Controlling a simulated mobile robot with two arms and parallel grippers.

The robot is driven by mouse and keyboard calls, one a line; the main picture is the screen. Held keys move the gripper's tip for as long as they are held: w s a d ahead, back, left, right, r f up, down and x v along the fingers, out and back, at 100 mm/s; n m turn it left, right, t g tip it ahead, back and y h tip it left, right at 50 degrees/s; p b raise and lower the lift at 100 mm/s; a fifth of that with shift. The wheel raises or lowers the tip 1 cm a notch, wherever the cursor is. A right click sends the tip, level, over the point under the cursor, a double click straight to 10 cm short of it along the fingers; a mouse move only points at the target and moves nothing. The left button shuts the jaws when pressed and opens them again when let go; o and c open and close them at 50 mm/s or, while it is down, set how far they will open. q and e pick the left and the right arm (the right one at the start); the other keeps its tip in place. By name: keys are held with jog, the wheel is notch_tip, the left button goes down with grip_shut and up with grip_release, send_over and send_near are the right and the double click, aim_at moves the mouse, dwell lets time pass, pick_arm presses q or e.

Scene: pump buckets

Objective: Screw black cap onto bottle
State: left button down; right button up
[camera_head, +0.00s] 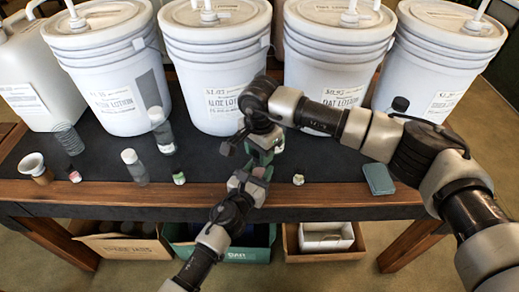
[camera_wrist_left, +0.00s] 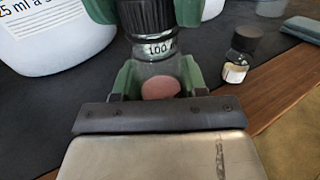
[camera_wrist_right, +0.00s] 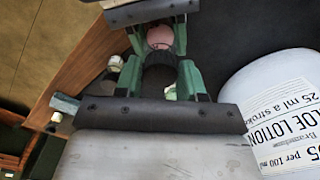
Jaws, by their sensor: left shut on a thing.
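A small clear bottle (camera_wrist_left: 160,68) with pink stuff low inside and a "100" marking stands between the fingers of my left gripper (camera_wrist_left: 160,75), which is shut on it above the table's front edge. The black ribbed cap (camera_wrist_left: 147,16) sits at the bottle's mouth, in line with it; whether the threads are engaged cannot be seen. My right gripper (camera_wrist_right: 160,65) comes from above, with its green fingers on both sides of the cap, seeming to touch it. In the head view, the left gripper (camera_head: 256,174) is below the right gripper (camera_head: 264,151); they hide most of the bottle.
Large white pump buckets (camera_head: 105,70) line the back of the dark-topped table (camera_head: 215,165). Clear bottles (camera_head: 134,168) and small jars (camera_head: 179,178) stand at left. A small jar (camera_head: 299,179) and a teal box (camera_head: 379,178) are at right. Open bins (camera_head: 120,245) sit below.

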jog(key=c, duration=0.6)
jog(key=shift+o, duration=0.2)
jog(key=m, duration=0.6)
jog(key=shift+m, duration=0.3)
jog(key=m, duration=0.5)
jog(key=o, duration=1.1)
notch_tip(320, 180, up, 12)
pick_arm(q)
jog(key=c, duration=0.5)
grip_release()
